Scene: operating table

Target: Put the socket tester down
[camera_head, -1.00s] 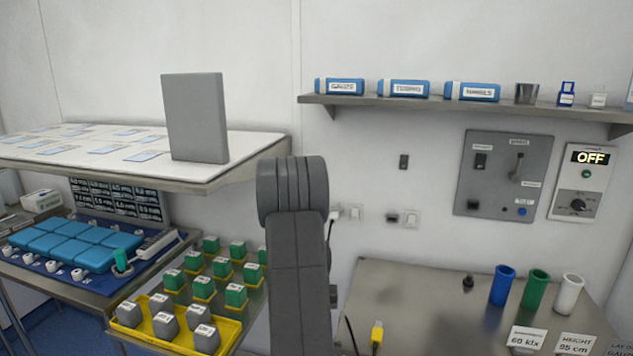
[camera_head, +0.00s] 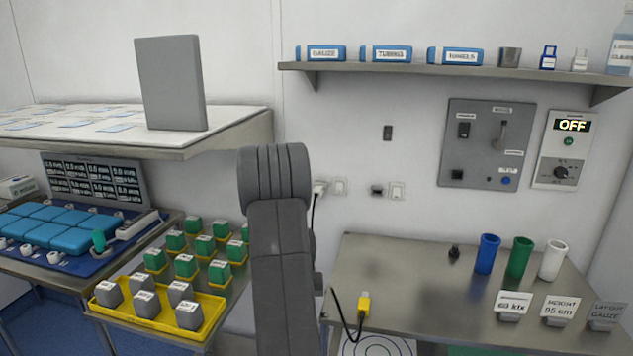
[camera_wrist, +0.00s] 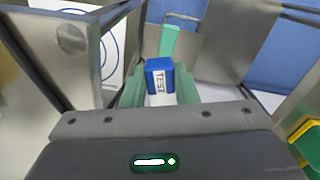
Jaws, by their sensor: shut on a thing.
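The socket tester (camera_wrist: 159,76) is a small blue block with a white label reading TEST. In the wrist view it sits between the green fingers of my gripper (camera_wrist: 160,88), which is shut on it. The tester's far end points away from the camera, and its lower part is hidden by the gripper body. In the head view neither the gripper nor the tester shows; my dark arm hides part of the middle.
A metal table (camera_head: 400,280) at right carries blue (camera_head: 487,254), green and white cups, a small black item and sign cards. Its middle is bare. A yellow plug (camera_head: 364,305) on a black cable lies at its front left. A yellow tray (camera_head: 160,315) stands at left.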

